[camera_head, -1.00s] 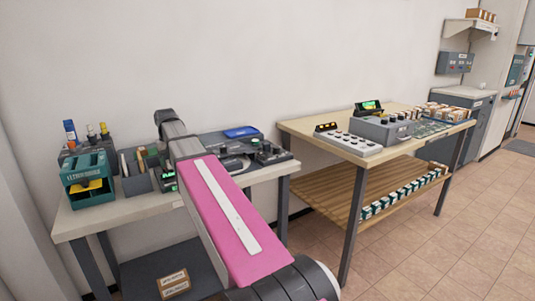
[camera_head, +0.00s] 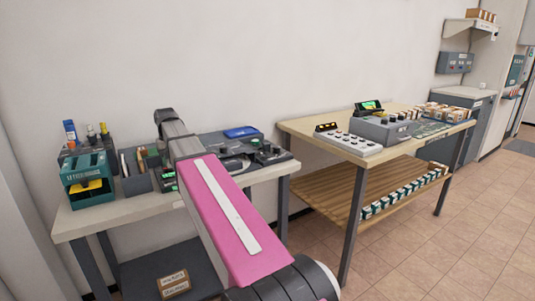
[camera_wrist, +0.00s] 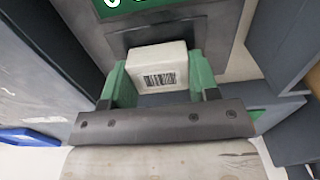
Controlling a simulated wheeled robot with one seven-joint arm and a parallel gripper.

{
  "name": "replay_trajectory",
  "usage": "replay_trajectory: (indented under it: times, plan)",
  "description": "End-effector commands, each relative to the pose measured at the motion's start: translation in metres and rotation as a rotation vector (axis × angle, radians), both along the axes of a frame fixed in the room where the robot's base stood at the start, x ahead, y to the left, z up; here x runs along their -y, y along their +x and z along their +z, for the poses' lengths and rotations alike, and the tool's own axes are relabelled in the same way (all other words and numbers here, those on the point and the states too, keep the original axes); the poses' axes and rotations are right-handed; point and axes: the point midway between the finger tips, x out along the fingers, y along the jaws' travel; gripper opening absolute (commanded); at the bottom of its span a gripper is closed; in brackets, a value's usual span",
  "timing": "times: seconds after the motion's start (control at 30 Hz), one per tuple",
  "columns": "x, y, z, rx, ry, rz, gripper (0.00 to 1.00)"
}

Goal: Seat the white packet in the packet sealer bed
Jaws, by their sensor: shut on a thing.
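The white packet (camera_wrist: 158,66), with a barcode label on its face, shows in the middle of the wrist view. My gripper (camera_wrist: 160,84) is shut on it, with one green finger pad on each side. Just beyond the packet is a grey machine face (camera_wrist: 205,42) with a dark recessed part and a green display (camera_wrist: 150,6); it looks like the packet sealer. I cannot tell whether the packet touches the bed. In the head view my arm hides the gripper and packet; a green display (camera_head: 168,174) shows beside the arm on the left table.
The left table (camera_head: 100,216) carries a teal box (camera_head: 88,175), a grey organiser, dark devices and a blue tray (camera_head: 241,132). It also shows in the wrist view (camera_wrist: 30,137). Dark grey walls flank my gripper. A wooden table (camera_head: 296,126) with a control panel stands at right.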

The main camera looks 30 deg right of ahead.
Motion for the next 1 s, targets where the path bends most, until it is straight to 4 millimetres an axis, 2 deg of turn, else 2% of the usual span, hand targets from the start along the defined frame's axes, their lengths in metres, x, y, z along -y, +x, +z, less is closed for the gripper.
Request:
replay_trajectory:
  times: [0.73,1.0]
  plan:
    - [0.000,0.000,0.039,0.000,0.000,0.000,0.31]
    - [0.000,0.000,0.042,-0.001,0.000,0.000,0.31]
